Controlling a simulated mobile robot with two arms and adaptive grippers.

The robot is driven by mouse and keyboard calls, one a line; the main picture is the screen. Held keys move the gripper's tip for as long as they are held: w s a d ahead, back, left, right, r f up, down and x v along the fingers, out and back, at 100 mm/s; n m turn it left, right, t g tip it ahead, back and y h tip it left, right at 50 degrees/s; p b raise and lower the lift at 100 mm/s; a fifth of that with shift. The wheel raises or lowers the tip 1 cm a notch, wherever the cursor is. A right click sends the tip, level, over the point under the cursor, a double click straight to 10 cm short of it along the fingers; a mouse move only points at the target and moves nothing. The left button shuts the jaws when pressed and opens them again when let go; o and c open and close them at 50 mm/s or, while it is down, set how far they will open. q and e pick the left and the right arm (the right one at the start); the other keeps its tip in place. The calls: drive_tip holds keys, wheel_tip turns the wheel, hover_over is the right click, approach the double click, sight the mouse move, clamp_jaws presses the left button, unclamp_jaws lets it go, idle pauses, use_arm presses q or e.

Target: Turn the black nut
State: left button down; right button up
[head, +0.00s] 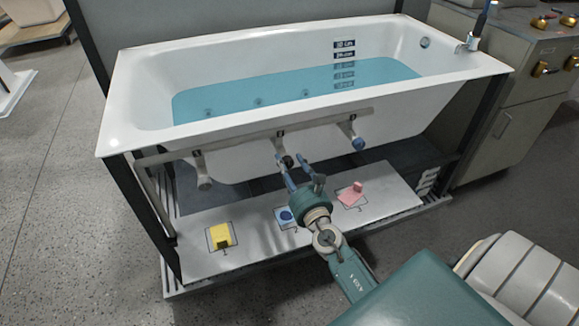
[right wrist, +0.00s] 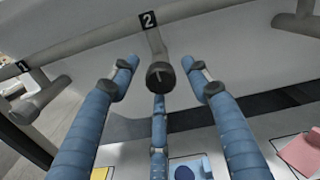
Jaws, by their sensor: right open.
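The black nut (head: 289,161) is on the end of the middle stub, marked 2, under the pipe along the tub's front. In the right wrist view the black nut (right wrist: 160,76) faces me with a light mark on it. My right gripper (head: 292,168) reaches up to it from below. Its blue fingers also show in the right wrist view (right wrist: 159,82), spread open. Two stand left and right of the nut with gaps, and the third is below it. Whether the lower finger touches the nut I cannot tell. My left gripper is in neither view.
On the pale shelf (head: 260,252) lie a yellow piece (head: 221,234), a blue disc (head: 286,216) and a pink piece (head: 352,194). The white bathtub (head: 130,115) overhangs the pipe.

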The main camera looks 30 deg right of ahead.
drive_tip(key=shift+c, duration=0.5)
drive_tip(key=c, duration=1)
drive_tip(key=shift+c, duration=0.2)
